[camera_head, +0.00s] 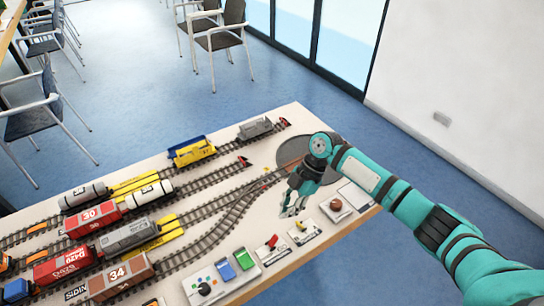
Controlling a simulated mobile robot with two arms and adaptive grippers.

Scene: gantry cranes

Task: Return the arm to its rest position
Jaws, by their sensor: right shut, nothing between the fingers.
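My right arm comes in from the lower right, teal with dark bands, and reaches over the right end of the table (290,115). My right gripper (290,212) points down above the table's front right part. It is shut and empty, close to a small lever plate (304,232) and a round red-brown knob on a plate (336,206). How high it is above the surface is hard to tell. The arm covers part of a dark round turntable (292,150). My left gripper does not show.
Model tracks carry several wagons, among them a yellow one (194,152), a grey one (255,129) and a brown one marked 34 (120,277). A control panel (222,275) with coloured buttons lies at the front. Chairs (222,38) stand behind; a white wall (460,75) is right.

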